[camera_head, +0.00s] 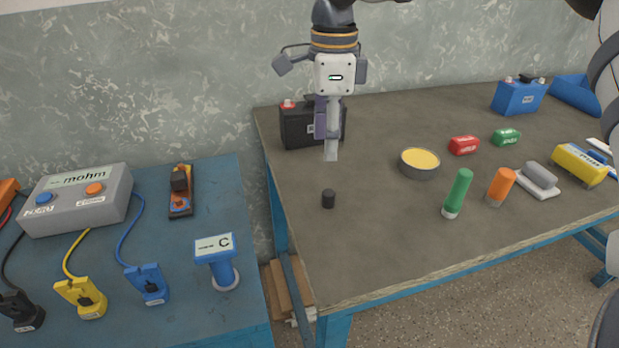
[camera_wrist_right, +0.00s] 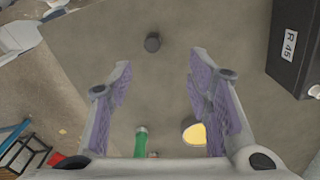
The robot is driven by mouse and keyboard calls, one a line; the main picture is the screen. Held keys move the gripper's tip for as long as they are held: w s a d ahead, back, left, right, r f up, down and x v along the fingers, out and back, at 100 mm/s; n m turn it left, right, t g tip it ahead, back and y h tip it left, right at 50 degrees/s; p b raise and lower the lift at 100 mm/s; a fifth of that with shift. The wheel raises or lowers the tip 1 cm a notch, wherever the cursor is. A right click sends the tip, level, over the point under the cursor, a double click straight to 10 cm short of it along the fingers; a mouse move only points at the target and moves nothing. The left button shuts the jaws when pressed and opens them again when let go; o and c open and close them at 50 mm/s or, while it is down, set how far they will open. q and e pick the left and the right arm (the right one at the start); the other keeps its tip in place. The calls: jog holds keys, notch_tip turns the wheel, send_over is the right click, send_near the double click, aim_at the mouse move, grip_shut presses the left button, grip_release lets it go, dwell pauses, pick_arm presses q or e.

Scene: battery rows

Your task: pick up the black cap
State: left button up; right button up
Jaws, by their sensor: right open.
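The black cap (camera_head: 328,198) is a small dark cylinder standing on the brown tabletop in the head view, left of the yellow tin. It also shows in the right wrist view (camera_wrist_right: 153,42), beyond the fingertips and between their lines. My right gripper (camera_head: 332,150) hangs above the table near the black battery, higher than the cap and apart from it. In the right wrist view its purple-padded fingers (camera_wrist_right: 160,62) are spread with nothing between them. My left gripper is not seen in either view.
A black battery (camera_head: 298,124) stands behind the gripper. A round tin with yellow contents (camera_head: 419,163), a green tube (camera_head: 458,192) and an orange tube (camera_head: 500,186) stand to the right. The tabletop around the cap is clear. The blue bench (camera_head: 200,270) is separate, at left.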

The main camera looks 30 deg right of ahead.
aim_at(329, 192)
jog(key=f, duration=0.1)
jog(key=s+f, duration=0.1)
jog(key=f, duration=0.2)
jog(key=shift+s, duration=0.25)
notch_tip(329, 192, down, 7)
jog(key=shift+w+a, duration=0.1)
jog(key=shift+a, duration=0.05)
jog(key=c, duration=0.9)
